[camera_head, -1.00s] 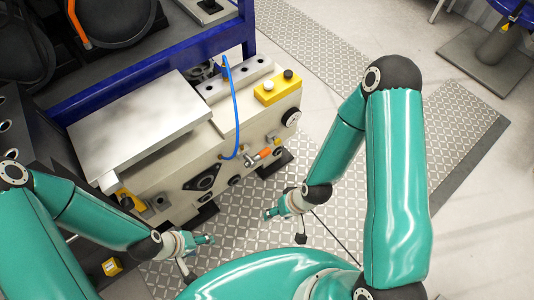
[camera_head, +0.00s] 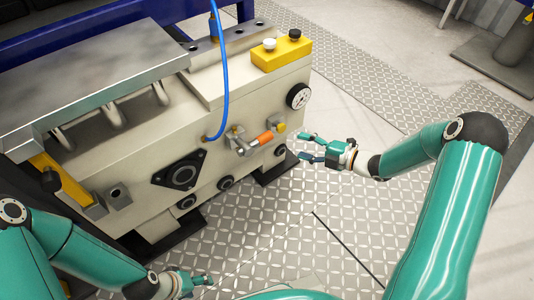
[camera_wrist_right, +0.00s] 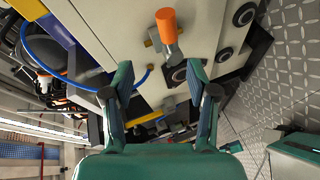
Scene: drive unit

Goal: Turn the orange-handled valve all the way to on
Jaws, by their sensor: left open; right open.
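The valve's orange handle (camera_head: 265,138) sticks out from the front face of the beige drive unit (camera_head: 150,165), low on its right side. The metal valve body (camera_head: 239,142) is to its left, near the end of a blue hose. My right gripper (camera_head: 308,146) is open and empty, just right of the handle and apart from it. In the right wrist view the orange handle (camera_wrist_right: 166,24) lies ahead of the open fingers (camera_wrist_right: 160,88), beyond their tips. My left gripper (camera_head: 208,280) is open near the bottom of the head view, away from the valve.
The blue hose (camera_head: 225,85) arches over the unit's front. A yellow button box (camera_head: 281,55) sits on top, with a round gauge (camera_head: 299,96) below it. Black round fittings (camera_head: 183,174) line the lower face. The patterned floor plate (camera_head: 290,215) is open in front.

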